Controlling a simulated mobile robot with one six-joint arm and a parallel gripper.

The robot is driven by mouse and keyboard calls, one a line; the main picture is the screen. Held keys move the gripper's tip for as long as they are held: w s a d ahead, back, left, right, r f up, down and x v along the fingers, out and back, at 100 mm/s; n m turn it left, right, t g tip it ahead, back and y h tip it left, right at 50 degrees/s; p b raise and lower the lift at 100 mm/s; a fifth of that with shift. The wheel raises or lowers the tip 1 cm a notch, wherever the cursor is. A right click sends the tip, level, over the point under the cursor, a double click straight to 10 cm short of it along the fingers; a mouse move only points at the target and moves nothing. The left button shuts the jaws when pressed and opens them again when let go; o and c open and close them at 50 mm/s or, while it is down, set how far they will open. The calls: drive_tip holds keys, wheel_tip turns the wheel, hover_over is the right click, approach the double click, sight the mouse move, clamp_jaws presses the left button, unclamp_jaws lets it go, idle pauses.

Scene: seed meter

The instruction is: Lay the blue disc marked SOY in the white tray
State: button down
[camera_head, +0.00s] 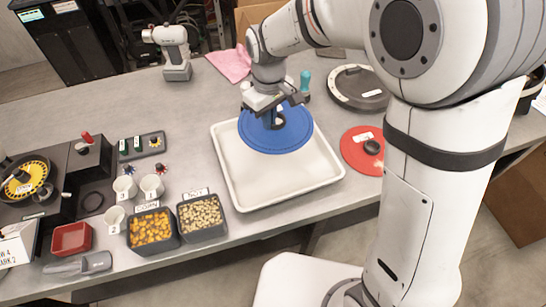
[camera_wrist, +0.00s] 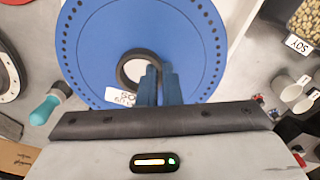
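The blue disc (camera_head: 290,137) is over the back part of the white tray (camera_head: 238,195) and covers part of its back rim. It looks roughly level and raised, but its exact height above the tray floor is hard to tell. In the wrist view the blue disc (camera_wrist: 95,50) has small holes near its edge, a dark round hub and a partly hidden white label. My gripper (camera_wrist: 157,80) has its two blue fingers close together at the hub wall and appears shut on it. In the head view my gripper (camera_head: 276,112) is above the disc's middle.
A red disc (camera_head: 355,155) lies right of the tray, with a dark round lid (camera_head: 360,88) behind it. A teal-handled tool (camera_head: 305,82) stands behind the tray. Seed bins (camera_head: 203,216), white cups (camera_head: 125,187) and a seed meter (camera_head: 25,185) are left. The tray's front is empty.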

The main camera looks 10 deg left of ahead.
sight(269, 160)
wheel_tip(269, 160, down, 4)
drive_tip(key=b, duration=0.2)
drive_tip(key=shift+w+a+r+b, duration=0.1)
drive_tip(key=shift+b, duration=0.2)
wheel_tip(269, 160, down, 10)
drive_tip(key=shift+p, duration=0.6)
drive_tip(key=shift+f, duration=0.2)
drive_tip(key=c, duration=1.6)
unclamp_jaws()
wheel_tip(269, 160, up, 12)
drive_tip(key=shift+r+b, duration=0.25)
drive_tip(key=shift+b, duration=0.25)
